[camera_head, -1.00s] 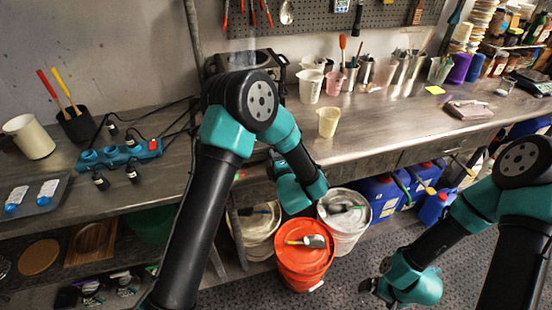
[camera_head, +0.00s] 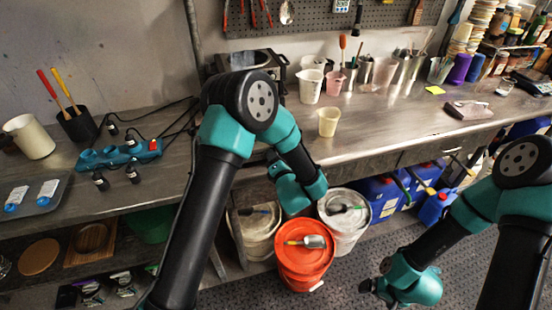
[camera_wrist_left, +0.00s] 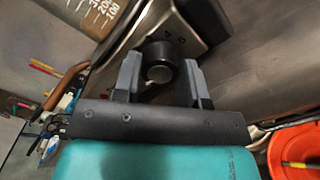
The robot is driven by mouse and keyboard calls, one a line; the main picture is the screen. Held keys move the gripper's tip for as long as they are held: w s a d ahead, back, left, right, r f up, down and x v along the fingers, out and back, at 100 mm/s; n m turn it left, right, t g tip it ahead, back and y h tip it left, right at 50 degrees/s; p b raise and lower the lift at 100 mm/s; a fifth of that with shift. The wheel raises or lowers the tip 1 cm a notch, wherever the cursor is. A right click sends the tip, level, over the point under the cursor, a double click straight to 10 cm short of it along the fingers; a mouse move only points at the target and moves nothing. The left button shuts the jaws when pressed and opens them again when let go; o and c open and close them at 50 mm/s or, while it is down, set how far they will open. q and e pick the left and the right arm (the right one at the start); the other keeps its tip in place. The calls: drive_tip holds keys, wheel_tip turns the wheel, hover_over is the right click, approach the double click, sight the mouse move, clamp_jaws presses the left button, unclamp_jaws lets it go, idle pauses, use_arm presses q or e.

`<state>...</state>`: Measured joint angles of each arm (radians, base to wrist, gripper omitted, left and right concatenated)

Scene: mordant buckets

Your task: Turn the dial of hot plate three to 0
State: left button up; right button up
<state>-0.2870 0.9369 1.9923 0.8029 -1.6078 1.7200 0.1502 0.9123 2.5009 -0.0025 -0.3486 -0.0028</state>
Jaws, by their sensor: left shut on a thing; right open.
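In the left wrist view, a round black dial (camera_wrist_left: 160,62) sits on the pale metal front of a hot plate (camera_wrist_left: 193,18). My left gripper (camera_wrist_left: 160,66) is shut on the dial, one finger on each side. In the head view, my left arm hides this gripper and the dial. A dark hot plate (camera_head: 279,68) stands at the back of the bench, partly behind my arm. I cannot read its number. My right gripper (camera_head: 370,288) is open and empty at the lower right, over the floor.
A blue power strip (camera_head: 118,154) with cables lies on the bench at left. A yellowish cup (camera_head: 328,122) and jugs stand right of my arm. An orange bucket (camera_head: 305,265) and white buckets stand below the bench edge. The bench right of the cup has free room.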

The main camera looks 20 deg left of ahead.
use_arm(q)
drive_tip(key=o, duration=0.6)
drive_tip(key=shift+o, duration=0.2)
drive_tip(key=v, duration=1.7)
drive_tip(key=shift+s, duration=0.2)
